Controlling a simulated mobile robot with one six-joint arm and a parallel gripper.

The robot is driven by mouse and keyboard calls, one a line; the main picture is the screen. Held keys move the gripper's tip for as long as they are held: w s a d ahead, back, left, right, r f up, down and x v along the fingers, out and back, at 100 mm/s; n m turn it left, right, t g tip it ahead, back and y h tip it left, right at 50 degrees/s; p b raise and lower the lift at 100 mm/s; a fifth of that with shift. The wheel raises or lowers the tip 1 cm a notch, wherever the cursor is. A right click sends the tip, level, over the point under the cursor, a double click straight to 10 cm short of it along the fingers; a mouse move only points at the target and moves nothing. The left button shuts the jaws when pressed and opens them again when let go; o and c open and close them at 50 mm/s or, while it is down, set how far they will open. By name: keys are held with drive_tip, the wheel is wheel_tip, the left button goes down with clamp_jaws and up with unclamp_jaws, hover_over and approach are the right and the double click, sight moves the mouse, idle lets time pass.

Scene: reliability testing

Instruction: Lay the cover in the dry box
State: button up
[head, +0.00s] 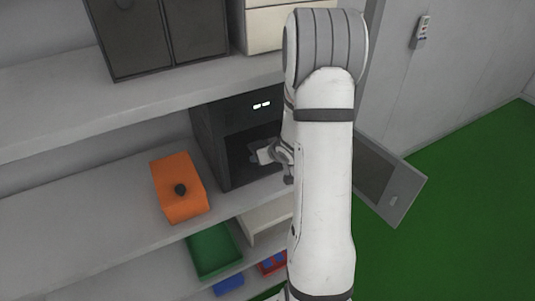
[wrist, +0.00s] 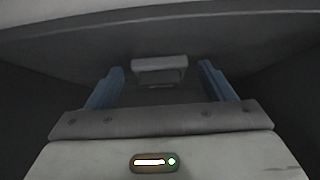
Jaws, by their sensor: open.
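The dry box (head: 222,150) is a dark cabinet on the middle shelf, with two small lit marks on its upper front. Its door (head: 390,180) stands open to the right, partly behind my arm. A small light grey piece, which looks like the cover (head: 264,156), is inside the dry box. In the wrist view the cover (wrist: 159,66) lies ahead, between and just beyond my fingertips. My gripper (wrist: 160,80) is open, its two blue fingers apart with a gap to the cover on each side. My gripper (head: 280,160) is at the dry box opening, partly hidden by my arm.
An orange box (head: 180,178) with a black knob stands left of the dry box. A green tray (head: 214,252), a blue bin (head: 228,285) and a red bin (head: 272,264) are on the shelf below. Dark bins (head: 160,35) stand above. The dry box walls surround my gripper closely.

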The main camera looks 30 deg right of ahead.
drive_tip(key=shift+s+r, duration=0.2)
drive_tip(key=shift+r, duration=0.2)
drive_tip(key=s+a+r+m+g+h+p, duration=0.1)
drive_tip(key=s+a+r+h, duration=0.1)
drive_tip(key=s+r, duration=0.55)
drive_tip(key=s+a+r+g+h+p, duration=0.15)
drive_tip(key=s+r, duration=0.35)
drive_tip(key=r, duration=0.5)
drive_tip(key=s+a+r+g+y, duration=0.1)
drive_tip(key=s+a+r, duration=0.1)
drive_tip(key=s+a, duration=0.4)
drive_tip(key=s+a+r+g+y, duration=0.2)
drive_tip(key=s+a, duration=0.4)
drive_tip(key=s, duration=0.2)
drive_tip(key=shift+a+r+n, duration=0.35)
drive_tip(key=shift+r+n, duration=0.05)
drive_tip(key=shift+f, duration=0.1)
